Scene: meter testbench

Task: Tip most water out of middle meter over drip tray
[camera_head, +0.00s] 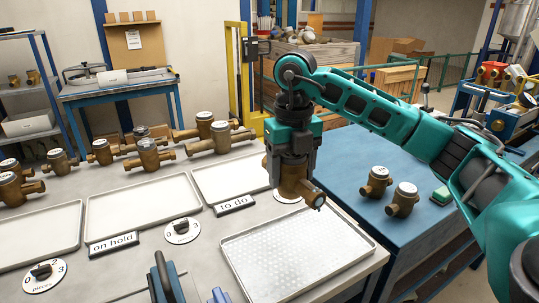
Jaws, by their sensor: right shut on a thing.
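My right gripper (291,160) points down and is shut on a brass meter (297,187). The held meter hangs near the far edge of the perforated drip tray (297,246), with one pipe end pointing toward the lower right. I cannot tell its exact height or whether it is over the tray. No water shows. The gripper hides the meter's upper part. Two other brass meters with pale caps, one (376,183) behind the other (403,200), stand on the blue table to the right. My left gripper is not in view.
Empty white trays lie by the "on hold" sign (113,245) and the "to do" sign (235,206). Several brass meters stand along the bench's back and left. A blue-handled thing (166,279) stands at the front edge. The drip tray is clear.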

